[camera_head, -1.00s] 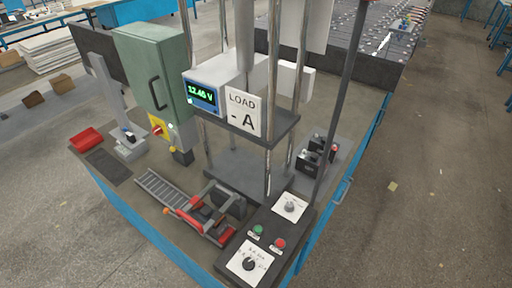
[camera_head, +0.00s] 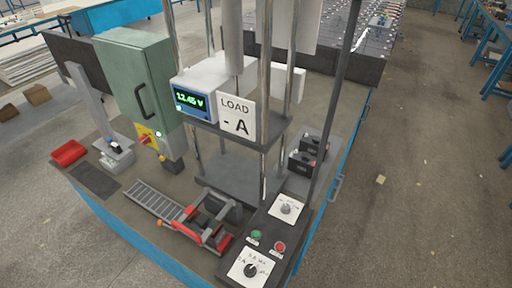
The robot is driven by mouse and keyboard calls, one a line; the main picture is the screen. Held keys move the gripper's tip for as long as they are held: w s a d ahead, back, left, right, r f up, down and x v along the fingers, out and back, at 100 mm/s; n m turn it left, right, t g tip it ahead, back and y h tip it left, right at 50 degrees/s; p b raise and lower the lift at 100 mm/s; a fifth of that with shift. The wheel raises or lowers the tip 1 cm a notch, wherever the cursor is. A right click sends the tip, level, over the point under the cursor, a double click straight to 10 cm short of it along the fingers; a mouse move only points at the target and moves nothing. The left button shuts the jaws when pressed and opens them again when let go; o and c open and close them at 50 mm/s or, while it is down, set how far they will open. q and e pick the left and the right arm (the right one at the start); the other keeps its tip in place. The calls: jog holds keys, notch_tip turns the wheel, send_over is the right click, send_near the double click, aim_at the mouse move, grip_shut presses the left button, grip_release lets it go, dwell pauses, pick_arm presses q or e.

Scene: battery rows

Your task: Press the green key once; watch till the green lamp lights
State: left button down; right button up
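The green key (camera_head: 257,234) sits on the dark control box (camera_head: 290,238) at the front corner of the bench. A red key (camera_head: 280,246) is to its right. Nothing touches either key. A small pale-green lamp (camera_head: 158,133) looks lit on the front of the green cabinet (camera_head: 136,88). The meter (camera_head: 190,100) shows green digits in volts and has a small bright dot at its lower left. I cannot tell which of these is the task's green lamp. Neither of my grippers is in view.
Two dials, the upper (camera_head: 287,208) and lower (camera_head: 250,269), flank the keys on white plates. Metal posts and a "LOAD -A" sign (camera_head: 236,116) rise behind the box. A red-handled clamp (camera_head: 207,222) lies left of it.

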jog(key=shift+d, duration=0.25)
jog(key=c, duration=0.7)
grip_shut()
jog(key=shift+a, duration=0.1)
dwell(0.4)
